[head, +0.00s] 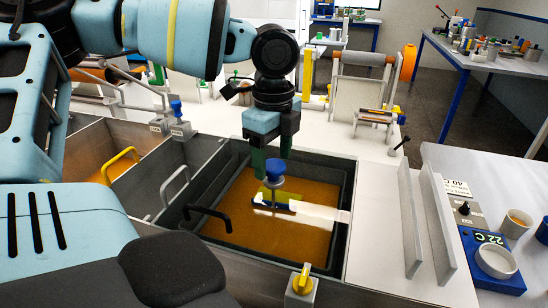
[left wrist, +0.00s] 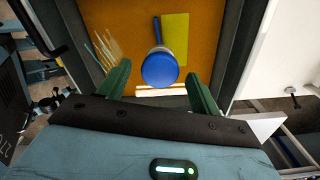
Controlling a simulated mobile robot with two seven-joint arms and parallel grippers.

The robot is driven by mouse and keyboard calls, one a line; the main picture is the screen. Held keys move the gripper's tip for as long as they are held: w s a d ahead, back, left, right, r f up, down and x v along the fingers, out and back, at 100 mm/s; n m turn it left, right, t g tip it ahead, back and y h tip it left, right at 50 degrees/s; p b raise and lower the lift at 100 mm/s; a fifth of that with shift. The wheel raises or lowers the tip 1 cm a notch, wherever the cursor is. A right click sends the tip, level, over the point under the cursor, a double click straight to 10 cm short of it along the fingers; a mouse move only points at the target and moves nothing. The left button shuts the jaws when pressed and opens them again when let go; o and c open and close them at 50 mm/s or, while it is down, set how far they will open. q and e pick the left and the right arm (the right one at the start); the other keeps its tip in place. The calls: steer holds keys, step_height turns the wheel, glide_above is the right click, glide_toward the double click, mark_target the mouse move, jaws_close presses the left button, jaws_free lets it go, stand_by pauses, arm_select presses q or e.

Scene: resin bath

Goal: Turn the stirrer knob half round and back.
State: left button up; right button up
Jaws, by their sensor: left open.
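The stirrer knob (head: 275,171) is a blue round cap on an upright shaft that stands in the amber resin bath (head: 240,232). My left gripper (head: 273,156) is open, pointing down just above the knob, with its green fingers apart. In the left wrist view the blue knob (left wrist: 160,69) shows as a round top between and slightly beyond the fingertips of my left gripper (left wrist: 158,80). I see no finger touching it. The exact height gap is hard to tell. My right gripper is not in view.
The bath's dark rim (head: 345,215) surrounds the stirrer, and a black handle (head: 207,212) hooks over its left side. A yellow knob (head: 302,280) stands at the front. White upright plates (head: 410,220) and a 22 C display unit (head: 490,255) are at right.

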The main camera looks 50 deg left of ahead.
arm_select(q)
steer(key=shift+f, duration=0.3)
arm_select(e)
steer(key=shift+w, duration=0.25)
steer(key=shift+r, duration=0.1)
arm_select(q)
steer(key=c, duration=0.9)
steer(key=shift+c, duration=0.3)
